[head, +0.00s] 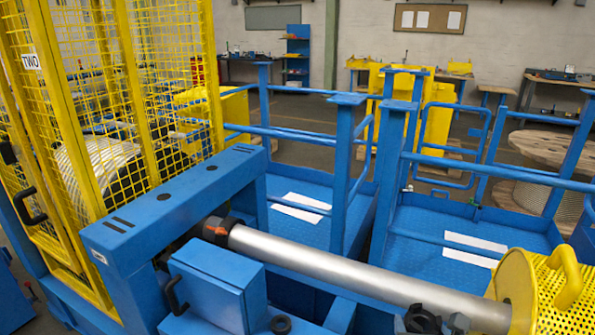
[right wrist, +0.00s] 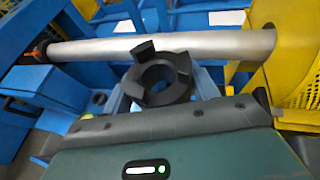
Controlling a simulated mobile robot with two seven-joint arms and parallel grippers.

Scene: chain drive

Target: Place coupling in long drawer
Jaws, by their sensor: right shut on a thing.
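The coupling (right wrist: 181,86), a black ring with raised jaws and a round hole, is in my right gripper (right wrist: 163,94), which is shut on it. In the right wrist view it shows in front of the silver shaft; I cannot tell how far apart they are. In the head view a dark piece, probably the coupling (head: 422,319), shows at the bottom edge in front of the shaft, mostly cut off. My left gripper is not in view. A blue box with a black handle (head: 212,290) stands at the lower middle left; I cannot tell whether it is the long drawer.
The long silver shaft (head: 340,270) runs from a black and orange fitting (head: 218,230) to a yellow perforated guard (head: 555,292). A blue beam (head: 175,205) and yellow mesh cage (head: 150,90) stand left. Blue railings (head: 345,180) enclose the platforms behind.

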